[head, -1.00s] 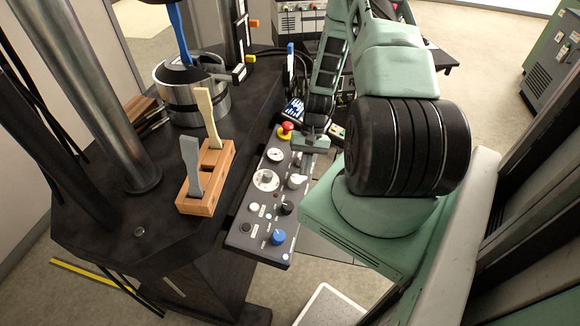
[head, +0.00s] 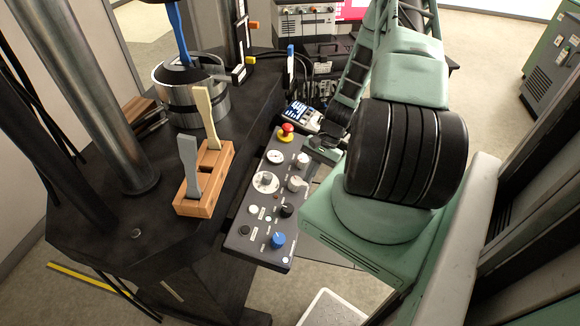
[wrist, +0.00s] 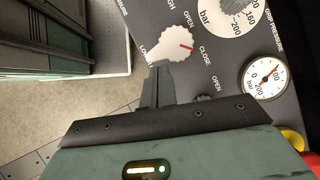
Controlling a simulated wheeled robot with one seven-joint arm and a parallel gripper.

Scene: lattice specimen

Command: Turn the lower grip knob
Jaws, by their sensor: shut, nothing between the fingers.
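In the head view my arm's end lies just beyond the panel's right edge.
A second knob (head: 302,160) sits close by; my gripper mostly hides it in the wrist view. A red emergency button (head: 286,131), a gauge (head: 275,157), a white dial (head: 266,182) and a blue knob (head: 277,240) share the panel. A wooden block (head: 190,208) holds tools at left.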

